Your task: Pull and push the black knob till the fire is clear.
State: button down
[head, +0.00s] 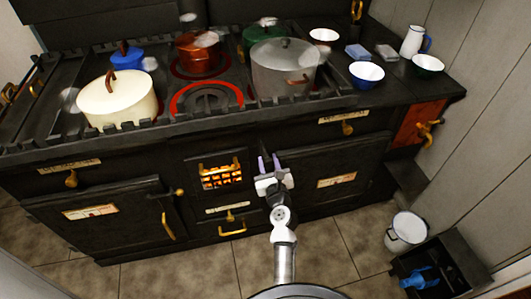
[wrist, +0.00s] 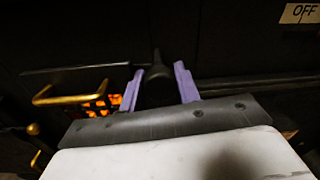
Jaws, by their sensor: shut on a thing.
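My gripper (head: 269,163) is at the front of the black stove, just right of the fire window. In the wrist view its two purple fingers (wrist: 165,84) are closed on either side of the black knob (wrist: 157,88). The knob is dark against a dark front, and I cannot make it out clearly in the head view. The fire (head: 222,177) glows orange behind the barred window. It also shows in the wrist view (wrist: 115,101), partly hidden behind my gripper.
A cream pot (head: 117,103), a grey pot (head: 283,72) and a copper pot (head: 201,57) stand on the stove top, with pale puffs near some pots. A white bucket (head: 405,232) and a dark crate (head: 458,252) stand on the floor at right. Brass handles (head: 168,226) stick out of the stove front.

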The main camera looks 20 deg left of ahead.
jog(key=shift+s+d, duration=0.2)
jog(key=shift+s, duration=0.15)
jog(key=c, duration=1)
grip_release()
